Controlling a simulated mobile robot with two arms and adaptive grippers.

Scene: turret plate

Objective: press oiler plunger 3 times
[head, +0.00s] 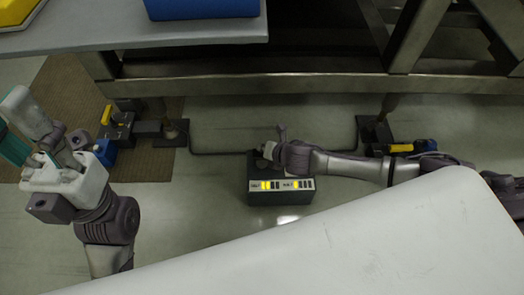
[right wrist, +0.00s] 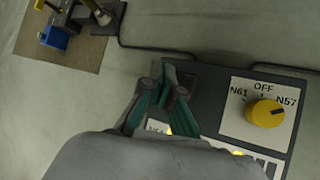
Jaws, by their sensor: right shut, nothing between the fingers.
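I cannot single out an oiler plunger for certain. A dark box (head: 283,193) stands on the floor in the middle of the head view, with yellow-lit panels on its near side. In the right wrist view its top (right wrist: 210,88) carries a white plate and a yellow knob (right wrist: 265,112) marked N61, OFF and N57. My right gripper (head: 270,150) is shut and empty over the far part of the box; its green fingers (right wrist: 160,92) show left of the knob in the wrist view. My left gripper (head: 24,128) is raised at the left, away from the box.
Similar fittings (head: 400,148) sit at the right foot. A steel frame beam (head: 250,85) crosses behind the box. A grey tabletop (head: 130,35) overhangs at the top left.

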